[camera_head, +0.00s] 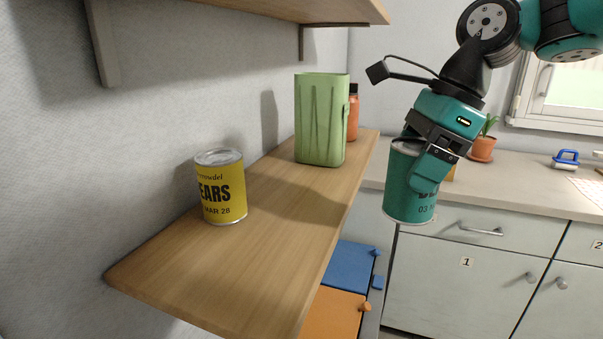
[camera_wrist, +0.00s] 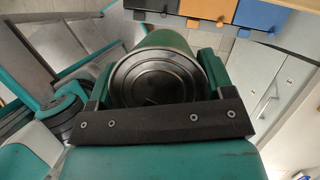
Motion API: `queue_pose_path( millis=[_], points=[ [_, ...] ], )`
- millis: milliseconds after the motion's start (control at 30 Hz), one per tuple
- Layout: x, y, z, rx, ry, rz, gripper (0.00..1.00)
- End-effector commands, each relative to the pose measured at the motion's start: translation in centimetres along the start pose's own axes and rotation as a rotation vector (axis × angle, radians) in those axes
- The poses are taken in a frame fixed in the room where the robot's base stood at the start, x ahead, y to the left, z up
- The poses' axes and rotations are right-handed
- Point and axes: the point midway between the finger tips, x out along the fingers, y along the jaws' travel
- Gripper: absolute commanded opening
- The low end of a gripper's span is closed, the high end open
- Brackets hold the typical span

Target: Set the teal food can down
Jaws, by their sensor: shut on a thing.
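The teal food can (camera_head: 402,205) is held upright, or close to it, in my gripper (camera_head: 424,168), in the air to the right of the wooden shelf (camera_head: 270,230). Dark print shows low on its side. In the wrist view my gripper (camera_wrist: 165,85) has a teal finger on each side of the can, and the can's metal end (camera_wrist: 150,80) faces the camera. The can's underside is hidden. My gripper is shut on it.
A yellow can (camera_head: 222,190) stands on the shelf's near left part. A green ribbed container (camera_head: 318,120) stands farther back, with an orange bottle (camera_head: 352,115) behind it. Bare shelf lies between and in front. Another shelf (camera_head: 250,8) hangs above. A counter (camera_head: 500,190) is at right.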

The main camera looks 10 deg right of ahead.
Motion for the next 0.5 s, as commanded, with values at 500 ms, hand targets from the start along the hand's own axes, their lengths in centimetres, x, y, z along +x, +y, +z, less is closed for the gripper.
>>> queue_pose_path(
  millis=[500],
  points=[
    [4.2, 0.1, 11.1, 0.006, -0.001, -0.002, 0.36]
  ],
)
